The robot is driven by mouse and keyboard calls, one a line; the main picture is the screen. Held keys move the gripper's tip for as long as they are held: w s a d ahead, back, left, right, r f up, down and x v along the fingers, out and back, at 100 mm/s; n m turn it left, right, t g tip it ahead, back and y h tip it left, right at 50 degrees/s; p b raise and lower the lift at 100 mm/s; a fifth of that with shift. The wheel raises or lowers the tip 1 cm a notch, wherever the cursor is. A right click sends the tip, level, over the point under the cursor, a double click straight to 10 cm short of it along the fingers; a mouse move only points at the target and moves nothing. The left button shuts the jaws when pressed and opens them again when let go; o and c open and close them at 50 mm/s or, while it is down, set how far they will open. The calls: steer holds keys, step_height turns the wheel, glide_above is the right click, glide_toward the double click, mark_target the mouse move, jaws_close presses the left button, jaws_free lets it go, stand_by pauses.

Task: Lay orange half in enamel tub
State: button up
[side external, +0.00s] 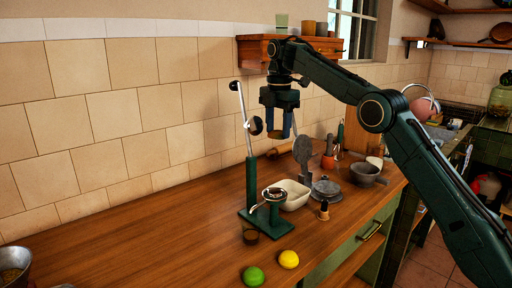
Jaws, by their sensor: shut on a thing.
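My gripper (279,133) points down, high above the counter and in front of the tiled wall. A small brownish-orange piece, which looks like the orange half (277,127), is between its fingers. The fingers hide part of it, and its cut face cannot be made out. The enamel tub (296,203) is a cream, open container standing on the wooden counter below my gripper. The green press stand partly covers its left side. The inside of the tub shows only in part.
A green lever press (252,185) stands left of the tub, its handle rising near my gripper. A grey pot (367,174) stands right. The counter's left is mostly clear.

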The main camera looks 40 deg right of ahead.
steer(key=w+d+f, duration=0.2)
steer(key=d+f, duration=0.3)
steer(key=f, duration=0.3)
steer(key=w+d+f, duration=0.2)
steer(key=d+f, duration=0.4)
steer(key=f, duration=0.2)
steer(key=shift+w+f, duration=0.15)
steer(key=shift+f, duration=0.1)
steer(key=shift+f, duration=0.25)
steer(key=shift+f, duration=2.65)
steer(key=o, duration=1.1)
steer(key=shift+r, duration=3.7)
